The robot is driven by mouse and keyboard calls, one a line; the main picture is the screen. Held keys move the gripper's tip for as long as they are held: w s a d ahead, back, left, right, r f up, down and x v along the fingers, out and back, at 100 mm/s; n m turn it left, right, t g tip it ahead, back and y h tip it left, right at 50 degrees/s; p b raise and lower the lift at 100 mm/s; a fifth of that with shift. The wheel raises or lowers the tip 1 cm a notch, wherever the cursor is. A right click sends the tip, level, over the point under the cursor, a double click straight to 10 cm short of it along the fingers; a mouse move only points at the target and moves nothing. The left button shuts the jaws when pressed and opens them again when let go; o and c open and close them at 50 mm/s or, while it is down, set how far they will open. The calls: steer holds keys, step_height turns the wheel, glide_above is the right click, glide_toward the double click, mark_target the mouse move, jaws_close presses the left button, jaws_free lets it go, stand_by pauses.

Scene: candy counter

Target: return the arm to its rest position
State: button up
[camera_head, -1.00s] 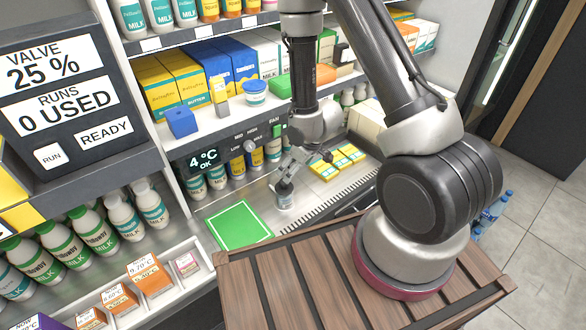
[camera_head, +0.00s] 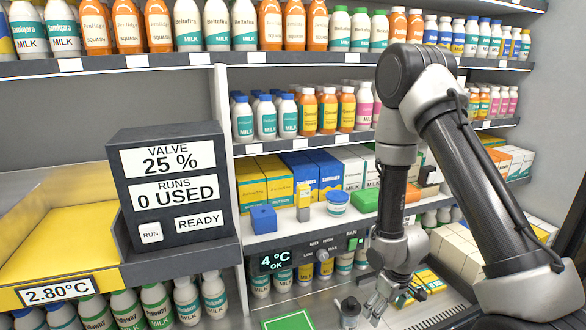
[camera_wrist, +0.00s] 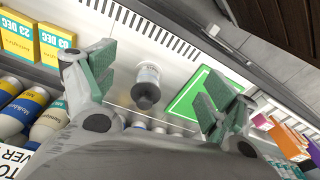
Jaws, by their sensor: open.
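My gripper (camera_head: 380,298) hangs low over the shelf deck at the lower middle of the head view. Its jaws are open, with green pads apart and nothing between them, as the wrist view shows (camera_wrist: 160,80).
A green-bordered mat (camera_head: 288,321) lies left of the bottle. A shelf with a blue box (camera_head: 263,218), a tub (camera_head: 337,203) and cartons is close behind my forearm. A control box (camera_head: 172,190) stands at left. Yellow packs (camera_head: 432,281) lie right of the gripper.

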steer(key=s+d+r+m+t, duration=0.1)
steer(key=s+r, duration=0.4)
steer(key=r, duration=0.9)
steer(key=s+d+r+m+t, duration=0.1)
steer(key=s+d+r+m, duration=0.2)
steer(key=r, duration=1)
steer(key=s+d+r+m+t, duration=0.1)
steer(key=s+d+r, duration=0.3)
steer(key=s+r, duration=0.4)
step_height(320, 180, up, 7)
steer(key=shift+d+f+m+t+h, duration=0.2)
steer(key=shift+d+m+t+h, duration=0.1)
steer(key=shift+d+m+h, duration=0.15)
steer(key=shift+s+a, duration=0.1)
